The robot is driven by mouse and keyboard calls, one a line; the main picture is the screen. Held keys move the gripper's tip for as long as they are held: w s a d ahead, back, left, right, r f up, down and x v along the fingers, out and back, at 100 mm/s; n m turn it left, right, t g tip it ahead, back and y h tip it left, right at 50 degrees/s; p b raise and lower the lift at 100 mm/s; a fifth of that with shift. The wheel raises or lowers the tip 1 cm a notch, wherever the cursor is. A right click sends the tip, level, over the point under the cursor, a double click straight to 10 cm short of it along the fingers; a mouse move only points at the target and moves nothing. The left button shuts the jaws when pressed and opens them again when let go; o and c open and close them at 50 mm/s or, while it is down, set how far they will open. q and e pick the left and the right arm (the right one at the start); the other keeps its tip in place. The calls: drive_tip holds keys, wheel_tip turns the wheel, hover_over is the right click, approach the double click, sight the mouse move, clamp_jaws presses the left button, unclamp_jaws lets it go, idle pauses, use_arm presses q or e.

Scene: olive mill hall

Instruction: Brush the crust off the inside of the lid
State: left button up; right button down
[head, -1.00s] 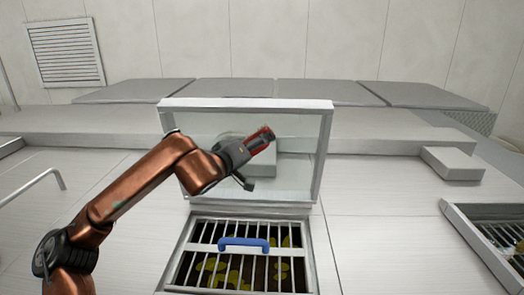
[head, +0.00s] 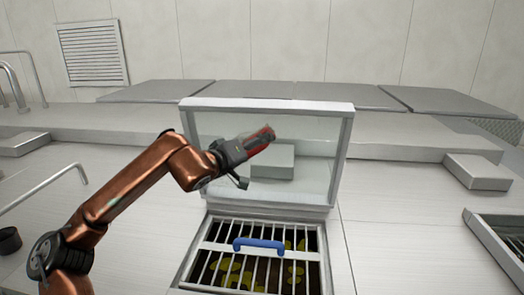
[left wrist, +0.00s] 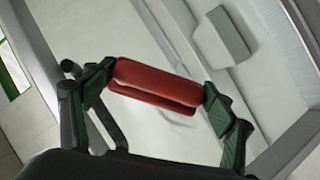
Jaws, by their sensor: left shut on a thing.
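The lid (head: 305,134) stands raised, a clear panel in a white frame, behind the opening with the barred grate. My left gripper (head: 258,141) is in front of the lid's inner face, left of its middle. It is shut on a red brush (head: 262,138), whose red block shows between the fingers in the left wrist view (left wrist: 155,84). The bristles are hidden, and I cannot tell whether the brush touches the panel. No clear crust shows on the visible part of the panel; the part behind the gripper is hidden. My right gripper is out of view.
The barred grate (head: 215,273) with a blue handle (head: 259,244) lies below the lid, over yellowish-green contents. A pale block (head: 272,161) shows through the panel. Another block (head: 477,171) and a second grated opening (head: 503,241) are at right. A bent rail (head: 45,188) is at left.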

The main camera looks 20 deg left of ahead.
use_arm(q)
drive_tip(key=s+a+b, duration=0.1)
drive_tip(key=s+a, duration=0.1)
drive_tip(key=a, duration=0.5)
drive_tip(key=shift+a, duration=0.3)
idle(0.4)
drive_tip(key=shift+s, duration=0.1)
drive_tip(key=shift+s+d+f+b, duration=0.2)
drive_tip(key=shift+s+d+b, duration=0.1)
drive_tip(key=shift+s+b, duration=0.55)
drive_tip(key=shift+s+d+f+b, duration=0.25)
drive_tip(key=shift+s+b, duration=0.35)
drive_tip(key=shift+s, duration=0.4)
drive_tip(key=shift+s+d+f+b, duration=0.15)
drive_tip(key=shift+s+d+b, duration=0.15)
drive_tip(key=shift+s+b, duration=0.55)
drive_tip(key=shift+s, duration=0.1)
